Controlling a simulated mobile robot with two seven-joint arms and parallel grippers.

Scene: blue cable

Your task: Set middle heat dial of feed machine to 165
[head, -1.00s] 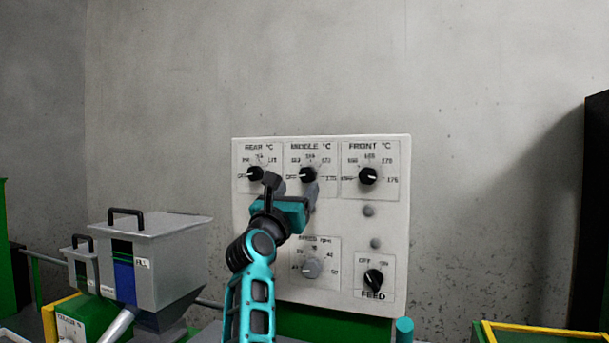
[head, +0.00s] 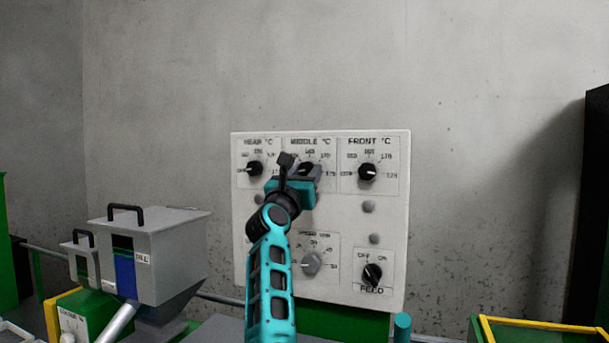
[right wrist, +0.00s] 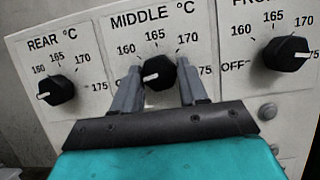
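The white control panel (head: 330,225) carries the black middle heat dial (head: 306,168), partly hidden by my right gripper (head: 300,166) in the head view. In the right wrist view the middle dial (right wrist: 159,73) sits between the two grey fingertips of my right gripper (right wrist: 158,80), one on each side. The fingers are apart, with a small gap to the dial showing on both sides. The dial's white mark points left and slightly down, to the OFF side, below 160. The OFF label is hidden by the left finger. My left gripper is not in view.
The rear dial (right wrist: 56,90) is close on the left and the front dial (right wrist: 286,54) on the right. Below are a grey speed dial (head: 312,262) and the black feed switch (head: 373,274). A grey hopper (head: 150,255) stands at left.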

